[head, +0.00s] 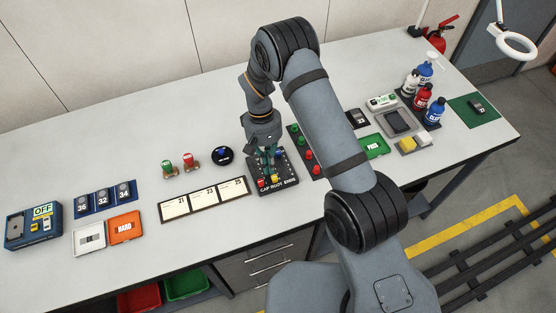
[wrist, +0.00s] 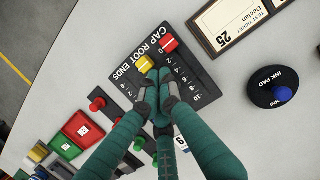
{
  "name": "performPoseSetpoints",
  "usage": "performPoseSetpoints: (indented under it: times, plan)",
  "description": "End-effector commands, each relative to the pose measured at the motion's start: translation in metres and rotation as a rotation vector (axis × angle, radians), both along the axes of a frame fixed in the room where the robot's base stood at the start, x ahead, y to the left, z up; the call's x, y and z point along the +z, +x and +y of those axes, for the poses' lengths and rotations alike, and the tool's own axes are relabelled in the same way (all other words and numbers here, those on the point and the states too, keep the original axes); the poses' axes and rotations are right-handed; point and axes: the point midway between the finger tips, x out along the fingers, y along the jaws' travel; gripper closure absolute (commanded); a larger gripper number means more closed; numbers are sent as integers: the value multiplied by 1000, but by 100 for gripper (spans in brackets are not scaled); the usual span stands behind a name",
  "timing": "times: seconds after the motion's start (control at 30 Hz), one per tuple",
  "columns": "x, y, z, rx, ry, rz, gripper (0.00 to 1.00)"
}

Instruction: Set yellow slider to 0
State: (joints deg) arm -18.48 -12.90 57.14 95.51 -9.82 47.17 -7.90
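The slider panel (wrist: 205,84), marked CAP ROOT ENDS, is a dark block with number scales from 0 to 10. Its yellow slider (wrist: 145,63) is the middle one and appears at or very near the 0 end. The red slider (wrist: 169,43) is beside it, also near 0. In the head view the panel (head: 290,181) shows a blue knob toward its far end; the fingers hide it in the wrist view. My gripper (wrist: 155,84) is over the panel with its fingertips together, just behind the yellow slider on the higher-number side. Whether they touch it is unclear.
A ticket holder (head: 204,200) lies left of the panel, and the ink pad (head: 222,155) is behind it. A dark panel with red and green knobs (head: 308,154) stands close on the right. Bottles (head: 421,99) stand at the far right.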

Motion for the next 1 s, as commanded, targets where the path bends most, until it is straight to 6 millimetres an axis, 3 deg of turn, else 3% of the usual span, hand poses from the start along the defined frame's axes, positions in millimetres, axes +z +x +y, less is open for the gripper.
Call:
performPoseSetpoints:
  times: [0.1, 0.47, 0.57, 0.8, 1.0]
  plan:
    - [-2, -11, 0, 9, -11, 16, 100]
    - [-3, -10, -2, 3, -16, 24, 100]
    - [-4, -3, 1, 2, -15, 21, 100]
    - [-5, 36, 14, -2, -4, 3, 100]
    - [44, 49, 21, 0, 0, -4, 100]
